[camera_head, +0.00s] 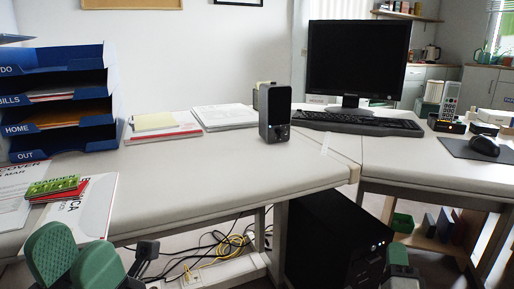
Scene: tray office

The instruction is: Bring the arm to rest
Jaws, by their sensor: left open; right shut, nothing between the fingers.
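My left gripper (74,256) is in the bottom left corner, its two green fingers apart with nothing between them. It is in front of the desk's near edge, below the papers at the left. My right gripper (399,256) shows only in part at the bottom right, in front of the space under the desk. Its fingers are together and I see nothing held. Most of both arms is outside the picture.
The desk (230,185) has a wide clear middle. A blue letter tray (112,95), a booklet (95,208), a dark speaker (274,113), a keyboard (360,123) and a monitor (358,60) stand on it. A black computer case (335,235) and cables (205,245) are below.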

